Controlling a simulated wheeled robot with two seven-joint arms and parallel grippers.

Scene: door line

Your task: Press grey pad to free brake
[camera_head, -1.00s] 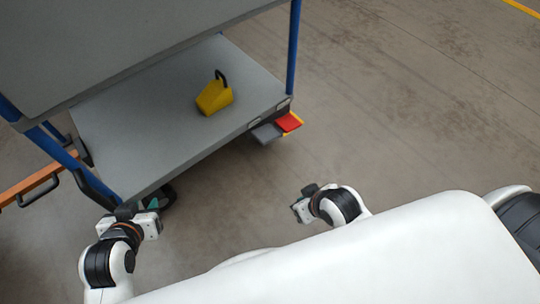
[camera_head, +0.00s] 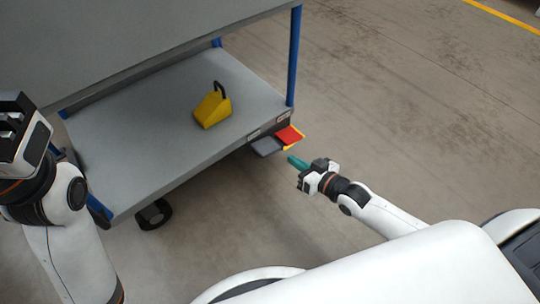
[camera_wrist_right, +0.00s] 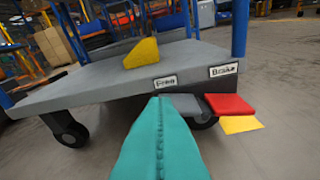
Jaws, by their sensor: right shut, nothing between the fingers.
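The grey pad (camera_head: 267,147) sticks out low from the cart's near right corner, under the "Free" label. Beside it on the right is a red pad (camera_head: 288,136) with a yellow edge, under the "Brake" label. My right gripper (camera_head: 296,162) is shut and empty, its teal fingers pointing toward the pads, just right of and short of the grey pad. In the right wrist view the shut fingers (camera_wrist_right: 160,135) cover part of the grey pad (camera_wrist_right: 187,105); I see no clear contact. My left gripper (camera_head: 14,120) is raised at the left edge; its jaw state is unclear.
The cart's grey lower shelf (camera_head: 150,135) carries a yellow wedge block (camera_head: 212,109) with a black handle. A blue post (camera_head: 294,55) rises at the corner above the pads. A black caster (camera_head: 154,214) sits under the near edge. The floor on the right is clear.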

